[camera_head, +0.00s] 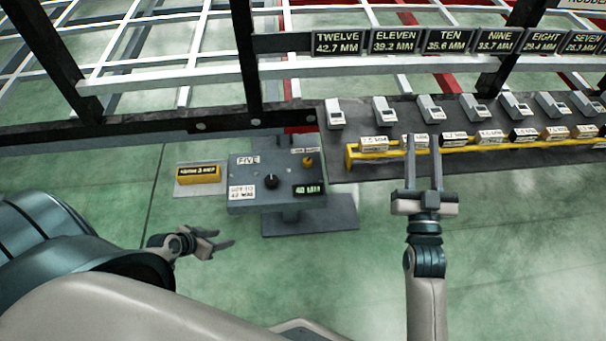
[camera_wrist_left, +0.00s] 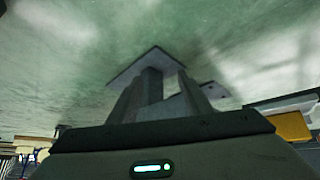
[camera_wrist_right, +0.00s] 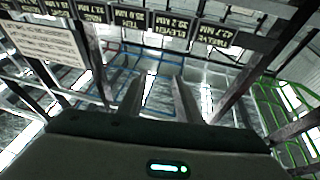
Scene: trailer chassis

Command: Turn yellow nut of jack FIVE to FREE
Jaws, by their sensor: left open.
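Jack FIVE (camera_head: 276,183) is a grey box on a stand in the middle of the head view. Its yellow nut (camera_head: 308,162) is at the box's upper right, under a small label too small to read. My right gripper (camera_head: 423,148) is open and empty, right of the box, in front of the yellow rail. The nut is not discernible in either wrist view.
A yellow block (camera_head: 199,174) sits on a plate left of the box. A yellow rail (camera_head: 365,157) with several labelled blocks runs along the dark chassis beam at right. Small grey devices (camera_head: 334,113) stand behind it. Green floor (camera_head: 330,270) is clear in front.

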